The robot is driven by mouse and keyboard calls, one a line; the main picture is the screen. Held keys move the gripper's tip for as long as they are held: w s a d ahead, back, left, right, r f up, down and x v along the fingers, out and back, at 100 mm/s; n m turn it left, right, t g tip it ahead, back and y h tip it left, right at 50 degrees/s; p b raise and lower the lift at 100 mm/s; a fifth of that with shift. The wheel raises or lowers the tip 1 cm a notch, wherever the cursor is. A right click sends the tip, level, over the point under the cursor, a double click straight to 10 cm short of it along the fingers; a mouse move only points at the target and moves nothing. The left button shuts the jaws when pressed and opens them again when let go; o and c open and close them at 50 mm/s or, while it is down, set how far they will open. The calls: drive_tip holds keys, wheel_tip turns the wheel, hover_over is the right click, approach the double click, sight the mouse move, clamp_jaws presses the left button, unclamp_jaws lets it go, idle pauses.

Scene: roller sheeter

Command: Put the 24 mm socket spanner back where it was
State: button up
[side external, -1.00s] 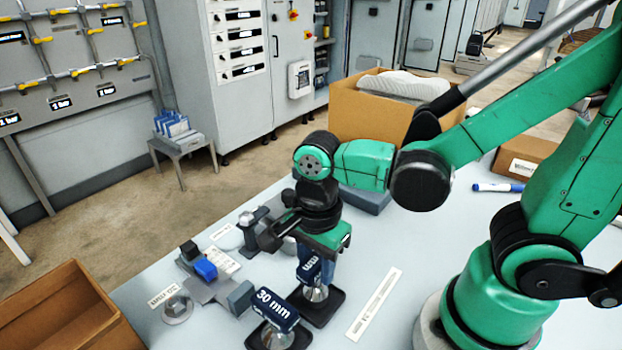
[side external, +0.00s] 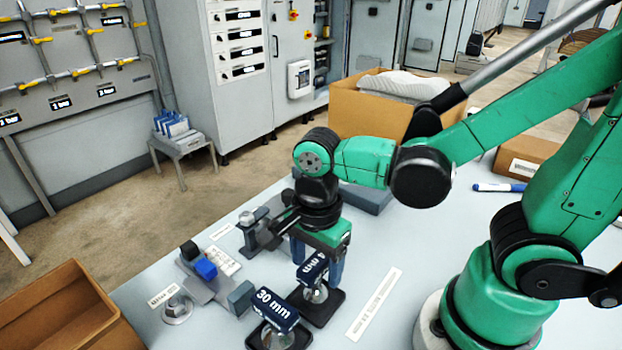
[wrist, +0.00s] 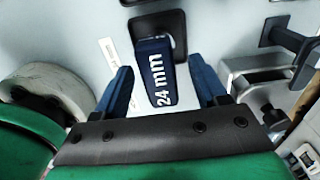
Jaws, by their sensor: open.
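The 24 mm socket spanner (side external: 313,266) has a dark blue handle block with white lettering and a metal socket end below. It stands on a black square holder (side external: 330,309) on the bench, beside the 30 mm spanner. In the wrist view the spanner (wrist: 158,78) shows its "24 mm" label, with the black holder (wrist: 172,22) behind it. My gripper (side external: 317,270) is open, its blue fingers on either side of the handle. The wrist view shows gaps between the handle and both fingers of my gripper (wrist: 160,82). The socket's lower end is partly hidden.
The 30 mm spanner (side external: 276,308) stands in its own black holder close in front. A grey fixture with a blue block (side external: 206,268) is to the left. A white label strip (side external: 374,304) lies to the right, and an open cardboard box (side external: 65,310) stands at lower left.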

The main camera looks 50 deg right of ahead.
wheel_tip(320, 180, up, 11)
drive_tip(key=w+d+f+n+t, duration=0.4)
drive_tip(key=w+d+n+t, duration=0.1)
drive_tip(key=n, duration=1.3)
drive_tip(key=shift+d+t, duration=0.6)
drive_tip(key=shift+t, duration=0.5)
